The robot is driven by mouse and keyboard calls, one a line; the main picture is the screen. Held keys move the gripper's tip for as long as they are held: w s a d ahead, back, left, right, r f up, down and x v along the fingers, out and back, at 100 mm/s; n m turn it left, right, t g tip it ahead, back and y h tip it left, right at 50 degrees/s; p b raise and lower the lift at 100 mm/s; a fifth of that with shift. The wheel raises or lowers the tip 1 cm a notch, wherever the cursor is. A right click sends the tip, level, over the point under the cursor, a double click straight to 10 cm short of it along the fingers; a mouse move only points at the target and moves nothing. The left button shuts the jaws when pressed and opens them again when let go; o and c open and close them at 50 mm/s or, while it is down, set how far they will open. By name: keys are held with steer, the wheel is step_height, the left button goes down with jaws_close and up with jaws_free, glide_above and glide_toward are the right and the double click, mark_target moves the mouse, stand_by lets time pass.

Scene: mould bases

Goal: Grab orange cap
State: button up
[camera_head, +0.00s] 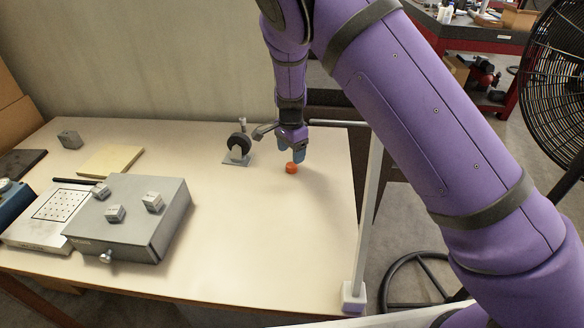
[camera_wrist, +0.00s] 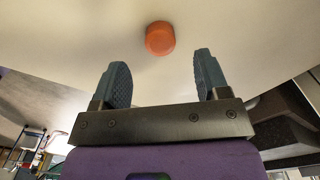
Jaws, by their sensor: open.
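The orange cap (camera_head: 291,168) lies on the light tabletop (camera_head: 250,220), right of the table's middle in the head view. It also shows in the wrist view (camera_wrist: 160,38), beyond my fingertips and between their lines. My gripper (camera_head: 292,152) is just above and beside the cap in the head view, pointing down. In the wrist view my gripper (camera_wrist: 162,72) has its two dark ribbed fingers spread wide with nothing between them. I see no contact between the fingers and the cap.
A caster wheel (camera_head: 240,143) stands just left of my gripper. A grey steel box (camera_head: 130,220) with small metal blocks on top sits at the left. A pale plate (camera_head: 111,160) lies behind it. A white post (camera_head: 367,220) rises at the table's right edge. The front right tabletop is clear.

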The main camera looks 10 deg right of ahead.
mark_target(292, 167)
steer(key=shift+w+d+f, duration=0.1)
steer(key=shift+f, duration=2.55)
steer(key=c, duration=1)
